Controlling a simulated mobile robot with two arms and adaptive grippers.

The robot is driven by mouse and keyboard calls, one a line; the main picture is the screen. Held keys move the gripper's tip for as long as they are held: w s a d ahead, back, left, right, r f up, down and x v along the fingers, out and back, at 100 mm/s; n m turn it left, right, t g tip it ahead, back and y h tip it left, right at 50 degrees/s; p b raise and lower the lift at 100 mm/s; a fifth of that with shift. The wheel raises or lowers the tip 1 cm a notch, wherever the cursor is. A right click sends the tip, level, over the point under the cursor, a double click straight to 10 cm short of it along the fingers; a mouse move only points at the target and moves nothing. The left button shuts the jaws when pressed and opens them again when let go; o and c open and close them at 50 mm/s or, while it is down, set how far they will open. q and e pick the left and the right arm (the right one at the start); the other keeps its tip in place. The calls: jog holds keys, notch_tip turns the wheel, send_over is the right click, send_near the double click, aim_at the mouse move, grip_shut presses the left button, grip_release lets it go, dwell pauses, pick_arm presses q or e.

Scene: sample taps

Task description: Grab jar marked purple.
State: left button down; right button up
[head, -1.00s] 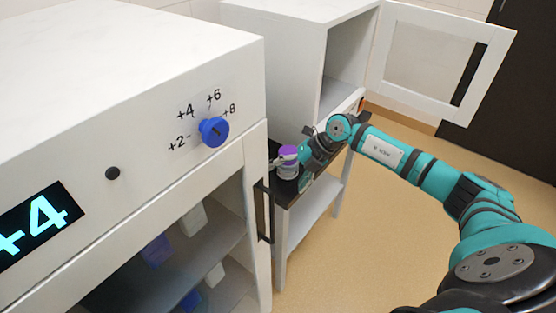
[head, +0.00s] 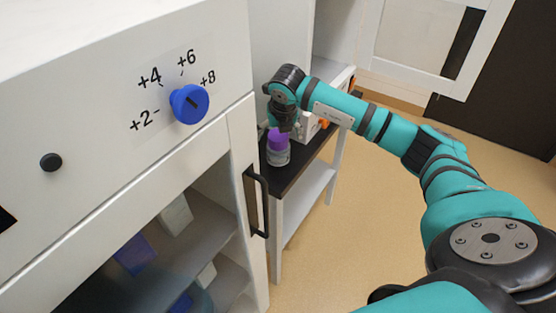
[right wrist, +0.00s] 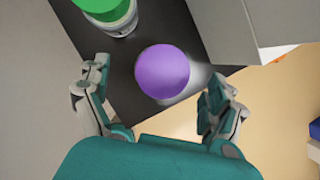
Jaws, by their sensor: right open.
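The purple-lidded jar (head: 278,148) stands upright on a dark-topped side table (head: 292,170) beside the fridge-like cabinet. In the right wrist view the round purple lid (right wrist: 162,72) shows from above. My right gripper (head: 281,125) is above the jar in the head view. In the right wrist view its open fingers (right wrist: 155,107) are spread to either side, with the lid between and a little ahead of them. The jar is not gripped. A second jar with a green lid (right wrist: 103,7) stands close by on the same dark top. My left gripper is out of view.
A white cabinet (head: 215,160) with a blue dial (head: 189,103) and black handle (head: 257,200) stands just left of the jar. A white box-like thing (right wrist: 245,30) borders the dark top. Open floor (head: 345,245) lies to the right.

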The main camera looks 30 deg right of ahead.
aim_at(277, 156)
jog(key=shift+w+f, duration=0.2)
jog(key=shift+f, duration=0.35)
jog(key=b+x, duration=0.1)
jog(key=x, duration=0.1)
jog(key=b+x, duration=0.2)
jog(key=shift+w+d+f, duration=0.15)
jog(key=shift+d+f, duration=0.15)
jog(key=shift+w+f+b, duration=0.1)
jog(key=shift+f+b, duration=0.1)
jog(key=shift+b, duration=0.1)
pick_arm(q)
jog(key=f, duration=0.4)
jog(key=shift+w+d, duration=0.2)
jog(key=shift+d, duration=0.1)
pick_arm(e)
jog(key=shift+r, duration=0.1)
jog(key=c, duration=1.4)
